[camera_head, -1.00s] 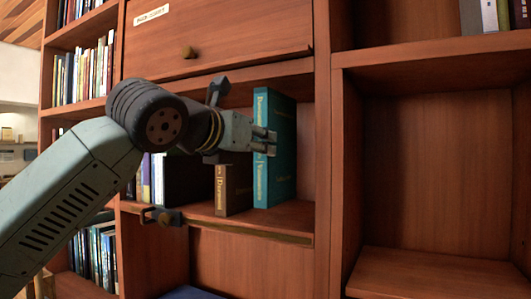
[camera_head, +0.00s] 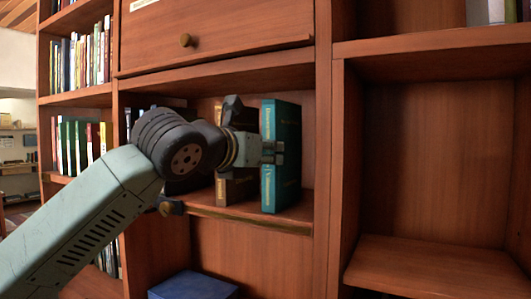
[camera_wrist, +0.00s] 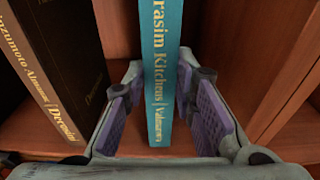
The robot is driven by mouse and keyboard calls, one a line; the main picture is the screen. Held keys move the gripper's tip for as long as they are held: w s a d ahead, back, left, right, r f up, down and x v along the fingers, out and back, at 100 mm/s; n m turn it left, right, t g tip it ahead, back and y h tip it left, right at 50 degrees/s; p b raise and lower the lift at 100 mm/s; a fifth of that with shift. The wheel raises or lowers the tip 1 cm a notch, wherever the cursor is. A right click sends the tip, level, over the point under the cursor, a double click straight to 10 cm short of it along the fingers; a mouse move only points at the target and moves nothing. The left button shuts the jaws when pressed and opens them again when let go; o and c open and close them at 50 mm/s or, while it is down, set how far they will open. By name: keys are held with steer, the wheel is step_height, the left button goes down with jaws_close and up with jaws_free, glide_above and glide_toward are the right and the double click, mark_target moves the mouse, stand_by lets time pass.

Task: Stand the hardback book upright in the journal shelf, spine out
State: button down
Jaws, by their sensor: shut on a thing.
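The teal hardback book (camera_head: 285,170) stands upright in the shelf bay (camera_head: 308,190), its lettered spine facing out. In the wrist view the spine (camera_wrist: 160,75) runs between my finger pads. My gripper (camera_head: 273,152) is shut on the book near mid-height of the spine. A brown book (camera_head: 237,185) with gold lettering stands just left of it and also shows in the wrist view (camera_wrist: 50,70). A gap lies between the two books there. My gripper and wrist hide part of the brown book. Whether the teal book's base touches the board is hard to tell.
A bare wooden compartment (camera_head: 430,170) lies to the right. A blue object (camera_head: 192,286) lies in the lower bay. Several books (camera_head: 75,140) fill the shelves at left.

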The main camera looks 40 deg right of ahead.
steer(key=c, duration=1.3)
jaws_free()
steer(key=shift+b+v, duration=1.6)
steer(key=shift+v, duration=4.4)
steer(key=shift+r, duration=0.1)
